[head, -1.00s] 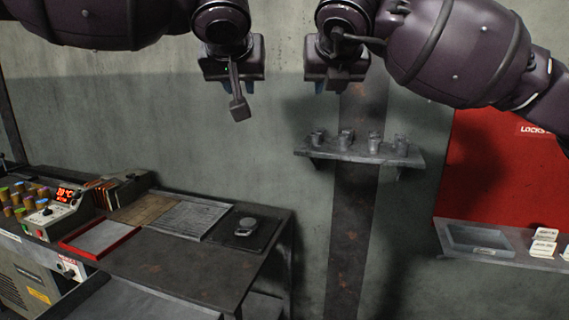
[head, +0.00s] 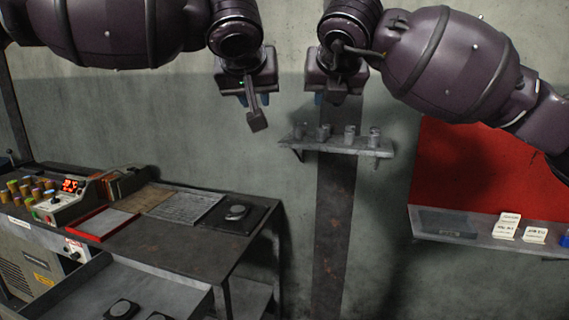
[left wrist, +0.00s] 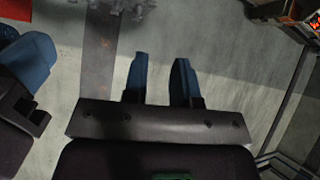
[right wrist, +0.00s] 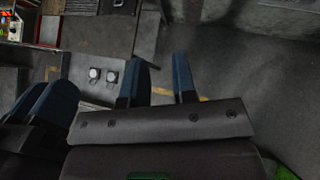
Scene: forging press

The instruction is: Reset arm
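My left gripper (head: 256,97) hangs at the top middle of the head view, pointing down. In the left wrist view its two blue fingers (left wrist: 160,70) stand apart with nothing between them. My right gripper (head: 332,97) hangs just to its right, with a small gap between the two. In the right wrist view its blue fingers (right wrist: 159,75) are also apart and empty. Both grippers are in front of the wall and touch nothing that I can see. The task names no object.
A small wall shelf (head: 350,146) with several metal pieces is below the right gripper. A dark table (head: 190,258) with a control box (head: 62,205) and a red-edged tray (head: 103,223) stands left. A ledge (head: 475,232) with white blocks is right.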

